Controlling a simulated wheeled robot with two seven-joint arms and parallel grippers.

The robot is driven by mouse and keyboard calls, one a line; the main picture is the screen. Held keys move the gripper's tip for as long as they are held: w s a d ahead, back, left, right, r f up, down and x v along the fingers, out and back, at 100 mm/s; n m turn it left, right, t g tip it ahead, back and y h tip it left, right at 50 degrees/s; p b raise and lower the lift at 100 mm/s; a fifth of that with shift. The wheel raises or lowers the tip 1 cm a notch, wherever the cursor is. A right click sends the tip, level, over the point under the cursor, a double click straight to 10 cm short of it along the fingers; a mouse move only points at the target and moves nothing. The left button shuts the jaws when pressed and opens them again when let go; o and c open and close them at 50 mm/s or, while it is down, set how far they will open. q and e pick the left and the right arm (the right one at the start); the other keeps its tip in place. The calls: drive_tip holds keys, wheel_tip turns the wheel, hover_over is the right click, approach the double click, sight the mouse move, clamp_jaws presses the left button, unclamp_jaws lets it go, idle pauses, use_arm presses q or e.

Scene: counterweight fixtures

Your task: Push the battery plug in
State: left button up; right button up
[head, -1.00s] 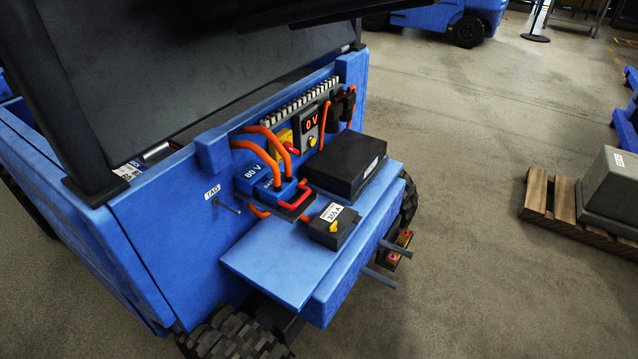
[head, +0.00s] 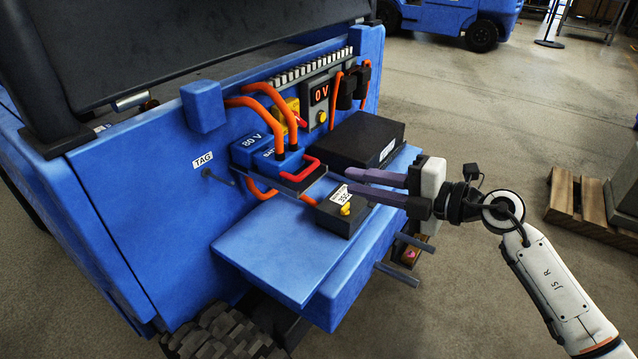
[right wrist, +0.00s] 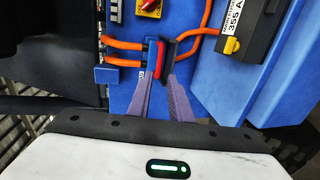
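The battery plug (head: 278,163) is a blue block with orange cables and a red U-shaped handle (head: 302,171). It sits against the blue 80 V housing (head: 247,147) on the truck's side; I cannot tell how deep it sits. In the right wrist view the red handle (right wrist: 157,57) shows just beyond the fingertips. My right gripper (head: 348,182) reaches in from the right, its purple fingers apart and pointing at the handle. In the right wrist view the gripper (right wrist: 161,76) is open, with nothing between its fingers. My left gripper is out of view.
A black box (head: 355,142) and a smaller dark box labelled 355 A with a yellow knob (head: 345,210) stand beside the fingers on the blue ledge (head: 268,255). A display (head: 320,93) reads 0 V. A TAG label (head: 203,160) hangs left of the plug.

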sight(310, 171)
drive_tip(key=b+x, duration=0.1)
drive_tip(key=x, duration=0.9)
drive_tip(key=shift+b, duration=0.4)
clamp_jaws()
